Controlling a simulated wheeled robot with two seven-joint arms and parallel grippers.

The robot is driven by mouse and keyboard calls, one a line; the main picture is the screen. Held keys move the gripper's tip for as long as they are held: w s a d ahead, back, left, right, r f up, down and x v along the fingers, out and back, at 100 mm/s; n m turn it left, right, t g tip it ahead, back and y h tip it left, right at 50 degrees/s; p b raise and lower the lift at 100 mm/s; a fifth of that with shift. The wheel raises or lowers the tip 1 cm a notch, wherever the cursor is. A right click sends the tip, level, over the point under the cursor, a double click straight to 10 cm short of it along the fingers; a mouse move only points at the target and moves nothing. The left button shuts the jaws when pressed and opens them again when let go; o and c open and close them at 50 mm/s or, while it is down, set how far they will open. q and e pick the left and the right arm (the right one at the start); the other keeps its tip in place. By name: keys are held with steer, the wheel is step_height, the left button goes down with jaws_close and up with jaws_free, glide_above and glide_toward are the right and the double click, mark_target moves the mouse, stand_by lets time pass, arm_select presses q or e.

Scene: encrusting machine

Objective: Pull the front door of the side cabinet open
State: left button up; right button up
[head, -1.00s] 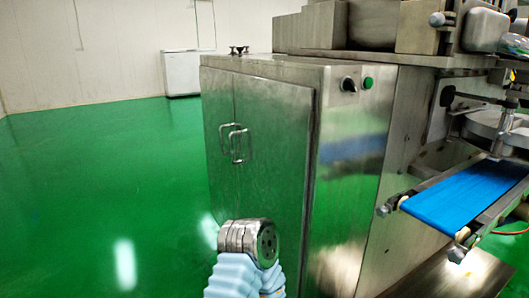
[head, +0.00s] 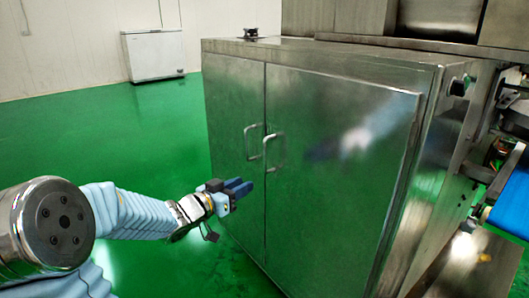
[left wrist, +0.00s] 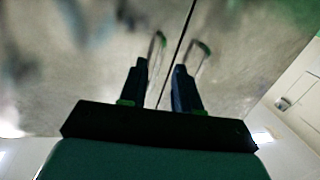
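The side cabinet (head: 330,60) is a shiny steel box with two shut front doors that meet at a vertical seam. The left door (head: 235,100) and the wider right door (head: 335,150) each carry a bar handle near the seam: the left handle (head: 249,141) and the right handle (head: 267,153). My left gripper (head: 240,189) is in front of the doors, a little below the handles, and empty. In the left wrist view its two dark fingers (left wrist: 159,72) stand apart, with both handles just beyond the fingertips. I cannot tell whether they touch. My right gripper is not in view.
A white chest (head: 153,54) stands far off by the back wall. The green floor (head: 120,130) left of the cabinet is clear. A blue conveyor belt (head: 512,212) is at the right edge, beside the cabinet.

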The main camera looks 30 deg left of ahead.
mark_target(265, 168)
arm_select(q)
step_height(265, 168, up, 5)
steer(key=s+a+m, duration=0.1)
steer(key=s, duration=0.1)
steer(key=shift+t, duration=0.3)
steer(key=w, duration=0.4)
steer(key=w+d, duration=0.1)
steer(key=w, duration=0.3)
steer(key=w+d+p, duration=0.1)
steer(key=w, duration=0.4)
steer(key=shift+w+d+f, duration=0.1)
steer(key=shift+d, duration=0.15)
jaws_close()
